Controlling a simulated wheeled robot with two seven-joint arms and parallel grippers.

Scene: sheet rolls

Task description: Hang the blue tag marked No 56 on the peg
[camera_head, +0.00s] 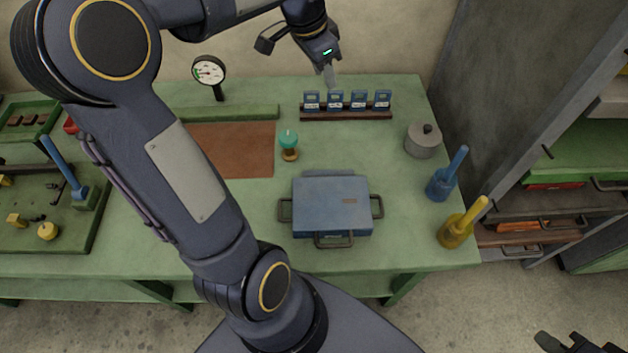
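Several blue tags with pale labels stand in a row on a dark red rack (346,114) at the back of the green table. They include one at the left end (312,101) and one at the right end (382,100). Their numbers are too small to read, so I cannot tell which is No 56. I cannot tell for sure which thing is the peg. My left gripper (329,75) hangs just above and behind the rack, pointing down; its finger gap is not clear. My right gripper (578,345) is partly in view at the bottom right corner, away from the table.
A blue case (332,205) with handles lies mid-table. A grey lidded pot (423,141), a blue handled pot (441,184) and a yellow one (456,231) stand right. A teal-topped stand (289,144) and a gauge (209,72) are left of the rack. My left arm covers the table's left-centre.

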